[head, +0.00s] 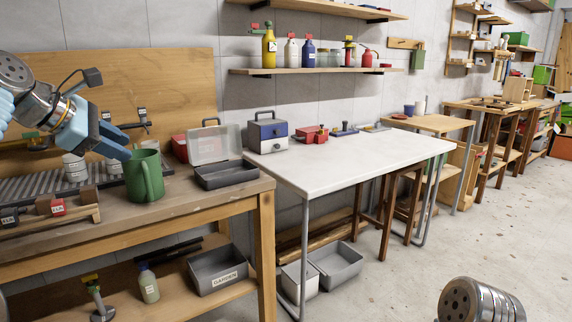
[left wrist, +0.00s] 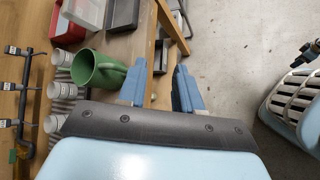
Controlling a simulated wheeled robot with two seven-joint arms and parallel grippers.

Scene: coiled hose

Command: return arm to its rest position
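My left gripper (head: 120,142) is above the wooden workbench at the left of the head view, next to a green jug (head: 146,178) with a handle. In the left wrist view its two blue fingers (left wrist: 160,86) stand apart with nothing between them. The green jug (left wrist: 92,70) is to the left of the fingers there, upright and outside the gap. From the head view I cannot tell whether a finger touches the jug. Part of my right arm (head: 480,300) shows at the bottom right; its gripper is out of view.
A white table (head: 345,160) to the right has a clear front. Open floor (head: 400,270) lies beyond.

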